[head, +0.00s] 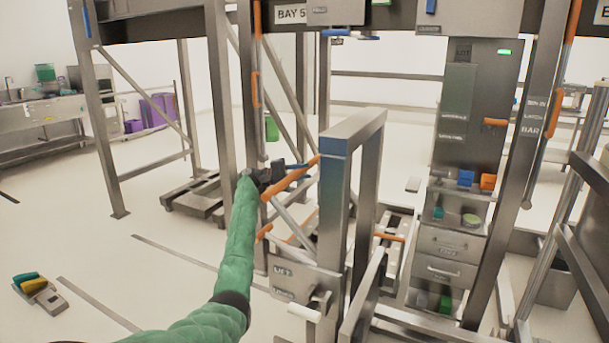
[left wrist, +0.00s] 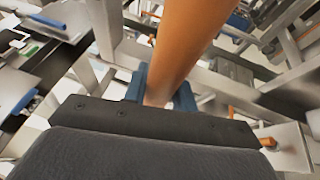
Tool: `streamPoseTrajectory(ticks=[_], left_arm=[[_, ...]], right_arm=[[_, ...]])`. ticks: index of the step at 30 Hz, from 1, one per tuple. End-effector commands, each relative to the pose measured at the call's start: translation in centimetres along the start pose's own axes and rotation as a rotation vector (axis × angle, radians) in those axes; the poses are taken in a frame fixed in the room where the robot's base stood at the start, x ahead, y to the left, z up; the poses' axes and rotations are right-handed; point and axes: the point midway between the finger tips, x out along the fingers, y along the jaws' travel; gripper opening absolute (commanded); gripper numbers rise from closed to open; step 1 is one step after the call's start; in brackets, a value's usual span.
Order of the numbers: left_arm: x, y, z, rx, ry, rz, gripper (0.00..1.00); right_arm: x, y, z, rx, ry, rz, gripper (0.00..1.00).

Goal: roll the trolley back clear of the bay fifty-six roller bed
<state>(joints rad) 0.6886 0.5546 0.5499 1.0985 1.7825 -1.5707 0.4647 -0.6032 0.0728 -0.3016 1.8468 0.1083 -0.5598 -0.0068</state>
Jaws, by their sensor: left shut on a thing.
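The trolley (head: 365,130) is a tall steel frame with a blue band on its upright. It stands in the middle of the head view, and a panel marked LIFT (head: 292,281) is low on its left side. My left gripper (head: 274,177) is shut on the trolley's slanted orange handle (head: 298,176). In the left wrist view the orange handle (left wrist: 185,40) runs between the blue fingers (left wrist: 160,95). The bay sign (head: 291,14) reads BAY 5, with its rest cut off. The roller bed cannot be made out clearly behind the trolley. My right gripper is not in view.
Steel bay posts (head: 222,90) stand close behind and left of my left gripper. A drawer cabinet (head: 440,255) stands right of the trolley. A low dark pallet (head: 198,195) lies behind. A small device (head: 40,291) lies on the floor at left. The left floor is mostly open.

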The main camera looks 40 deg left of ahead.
Motion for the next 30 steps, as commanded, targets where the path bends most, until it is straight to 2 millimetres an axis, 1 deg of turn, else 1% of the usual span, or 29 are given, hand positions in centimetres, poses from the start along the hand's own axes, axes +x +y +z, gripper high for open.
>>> streamPoseTrajectory(ticks=[1,5,6,9,20,23,26,30], left_arm=[[0.0,0.5,0.0,0.005,0.001,0.003,0.00],[0.0,0.4,0.0,0.005,0.000,0.003,0.00],[0.1,0.4,0.0,0.004,0.000,0.003,0.31],[0.1,0.3,0.0,0.004,0.000,0.002,0.49],[-0.2,0.0,0.0,0.001,0.000,0.000,0.49],[-0.8,0.0,0.0,0.001,0.001,-0.001,0.49],[-1.9,-0.1,0.0,0.001,0.002,-0.001,0.49],[-3.9,-0.1,0.0,0.000,0.001,0.000,0.49]], right_arm=[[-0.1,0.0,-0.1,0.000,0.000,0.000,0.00],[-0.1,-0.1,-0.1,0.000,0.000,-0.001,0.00],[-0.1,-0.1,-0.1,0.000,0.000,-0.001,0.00],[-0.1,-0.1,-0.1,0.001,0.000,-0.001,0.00],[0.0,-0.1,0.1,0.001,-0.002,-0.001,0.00],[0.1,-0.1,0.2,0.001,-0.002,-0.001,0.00],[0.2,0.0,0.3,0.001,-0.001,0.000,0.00],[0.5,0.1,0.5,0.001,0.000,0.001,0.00]])
